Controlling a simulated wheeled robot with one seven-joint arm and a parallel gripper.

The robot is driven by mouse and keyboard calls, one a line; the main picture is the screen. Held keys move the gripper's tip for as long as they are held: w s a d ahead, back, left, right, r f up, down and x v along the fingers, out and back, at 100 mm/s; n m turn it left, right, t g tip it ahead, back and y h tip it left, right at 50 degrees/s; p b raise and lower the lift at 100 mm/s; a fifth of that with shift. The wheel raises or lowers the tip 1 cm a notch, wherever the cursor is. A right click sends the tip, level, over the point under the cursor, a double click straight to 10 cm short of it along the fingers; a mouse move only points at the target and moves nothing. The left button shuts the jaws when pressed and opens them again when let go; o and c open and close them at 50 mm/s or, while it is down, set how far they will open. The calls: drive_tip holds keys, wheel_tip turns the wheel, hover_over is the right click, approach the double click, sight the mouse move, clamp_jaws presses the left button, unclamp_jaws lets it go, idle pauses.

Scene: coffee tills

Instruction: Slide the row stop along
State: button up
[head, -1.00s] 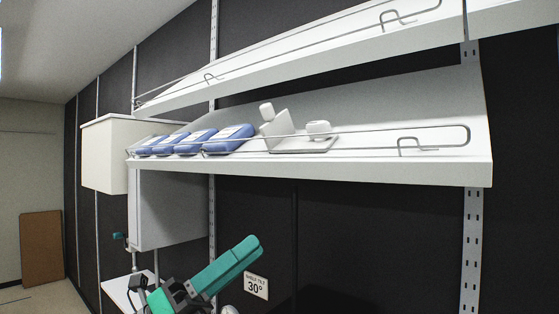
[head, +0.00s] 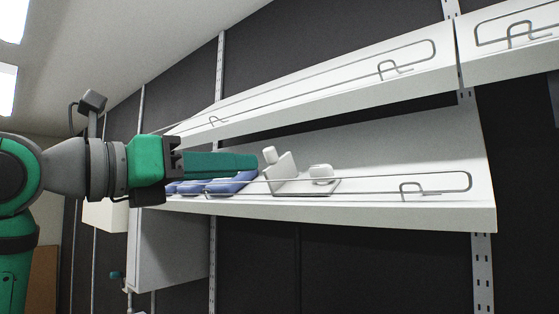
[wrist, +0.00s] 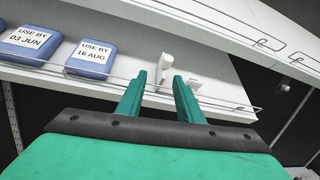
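The white row stop (head: 290,178) sits on the tilted middle shelf, just right of the row of blue packs. It has a flat base, an upright plate and a rounded knob. In the wrist view the row stop (wrist: 165,64) shows just beyond my fingertips, its upright lined up with the gap between them. My gripper (head: 256,166) is at shelf height, in front of the packs and left of the stop.
Blue packs (wrist: 92,58) with "USE BY" labels lie left of the stop; my gripper partly hides them in the head view. A wire rail (head: 385,178) runs along the shelf (head: 440,212) front. The shelf is clear right of the stop. Another shelf (head: 330,82) hangs above.

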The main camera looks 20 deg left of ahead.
sight(282, 157)
drive_tip(key=w+d+y, duration=0.1)
drive_tip(key=w, duration=0.2)
drive_tip(key=w+d+r, duration=0.1)
drive_tip(key=w+d, duration=0.1)
drive_tip(key=w, duration=0.1)
drive_tip(key=w+d+r+y, duration=0.1)
drive_tip(key=w+d, duration=0.1)
drive_tip(key=w, duration=0.1)
drive_tip(key=shift+w+d+y, duration=0.1)
drive_tip(key=shift+d+y, duration=0.15)
drive_tip(key=shift+y, duration=0.05)
drive_tip(key=shift+w+d, duration=0.1)
drive_tip(key=shift+d, duration=0.1)
drive_tip(key=shift+a, duration=0.15)
drive_tip(key=shift+a, duration=0.1)
clamp_jaws()
